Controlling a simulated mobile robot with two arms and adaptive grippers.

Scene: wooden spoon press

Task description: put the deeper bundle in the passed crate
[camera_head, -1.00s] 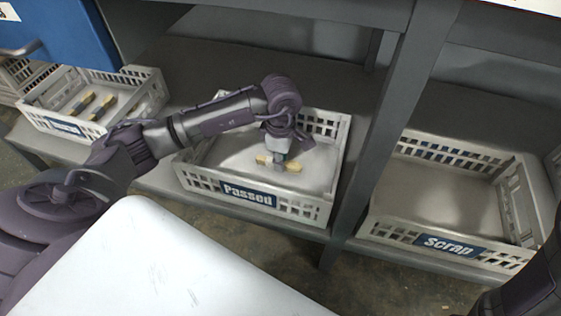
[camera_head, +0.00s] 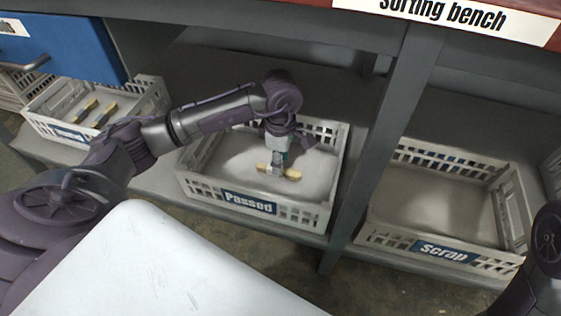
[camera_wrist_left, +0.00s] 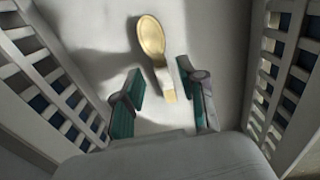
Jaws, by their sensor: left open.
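A pale wooden spoon bundle (camera_head: 264,168) with a light band lies on the floor of the grey Passed crate (camera_head: 230,203). In the left wrist view the bundle (camera_wrist_left: 152,38) shows its rounded bowl end beyond the fingers and its handle end between them. My left gripper (camera_head: 280,158) reaches down into this crate, just over the bundle. Its teal fingers (camera_wrist_left: 164,92) stand apart on either side of the handle, without visible contact. Two more bundles, one left (camera_head: 82,110) and one right (camera_head: 104,114), lie in the left crate (camera_head: 54,128). Their depths are hard to compare. My right gripper is out of view.
The empty Scrap crate (camera_head: 385,240) stands at right, beyond a grey bench post (camera_head: 385,135). A blue drawer front (camera_head: 70,45) overhangs the left crate. The Passed crate's slatted walls (camera_wrist_left: 285,50) rise on both sides of my left gripper.

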